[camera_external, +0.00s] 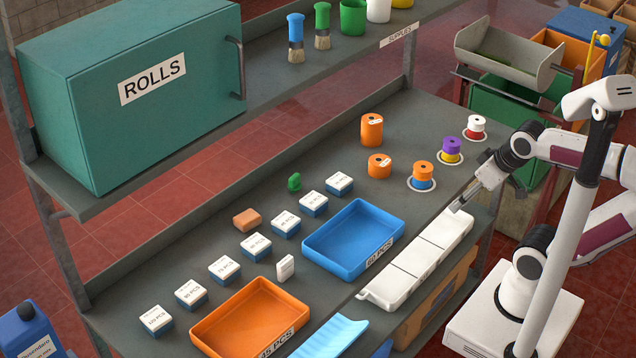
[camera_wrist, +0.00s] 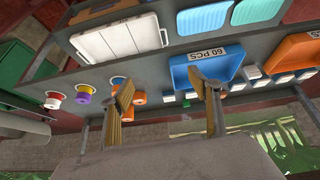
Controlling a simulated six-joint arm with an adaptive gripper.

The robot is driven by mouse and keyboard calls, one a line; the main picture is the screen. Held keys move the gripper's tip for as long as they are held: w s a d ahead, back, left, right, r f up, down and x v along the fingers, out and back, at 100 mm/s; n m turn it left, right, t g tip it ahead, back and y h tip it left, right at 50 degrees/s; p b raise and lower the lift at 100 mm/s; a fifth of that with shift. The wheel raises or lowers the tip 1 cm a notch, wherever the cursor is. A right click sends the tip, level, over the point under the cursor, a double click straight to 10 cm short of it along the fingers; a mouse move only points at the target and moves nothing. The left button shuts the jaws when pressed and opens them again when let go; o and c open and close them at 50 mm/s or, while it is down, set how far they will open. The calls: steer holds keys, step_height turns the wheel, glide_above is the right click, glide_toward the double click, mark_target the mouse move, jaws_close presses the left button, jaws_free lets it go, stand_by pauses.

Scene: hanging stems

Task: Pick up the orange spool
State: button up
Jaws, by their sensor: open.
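Several orange spool-like pieces stand on the lower shelf at the right in the external view. One orange spool (camera_external: 422,169) sits on a blue spool (camera_external: 421,184) on a white ring. A short orange roll (camera_external: 379,166) and a taller orange roll (camera_external: 371,130) stand behind it. In the wrist view an orange roll (camera_wrist: 139,97) shows just right of my left finger, which hides part of the group. My gripper (camera_external: 457,208) is open and empty, above the shelf's front edge by the white tray; its two fingers are apart in the wrist view (camera_wrist: 160,78).
A purple-and-yellow stack (camera_external: 452,149) and a red-and-white spool (camera_external: 475,128) stand farther right. A white three-part tray (camera_external: 402,283) lies along the front edge. A blue tray (camera_external: 355,238) and several small boxes (camera_external: 313,205) lie left. The upper shelf (camera_external: 290,73) overhangs the back.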

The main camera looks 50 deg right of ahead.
steer(key=w+d+r+t+h, duration=0.3)
steer(key=w+d+h, duration=0.1)
steer(key=w+d, duration=1)
steer(key=n+t, duration=0.1)
steer(key=t, duration=0.1)
glide_above(428, 167)
steer(key=s, duration=0.2)
steer(key=f, duration=0.2)
steer(key=d+f+n+y, duration=0.1)
steer(key=f+y, duration=0.2)
steer(key=f, duration=0.1)
steer(key=s+d+f+n+t+y, duration=0.1)
steer(key=f+y, duration=0.2)
steer(key=f, duration=0.2)
steer(key=s+f+n+y, duration=0.1)
steer(key=f+n+y, duration=0.1)
steer(key=f+y, duration=0.1)
steer(key=shift+d+f+t, duration=0.3)
steer(key=shift+d+f, duration=0.1)
steer(key=shift+f, duration=0.4)
steer(key=shift+s+a+f+y, duration=0.15)
steer(key=shift+s+a+y, duration=0.1)
steer(key=shift+s+y, duration=0.25)
steer(key=shift+x, duration=1.3)
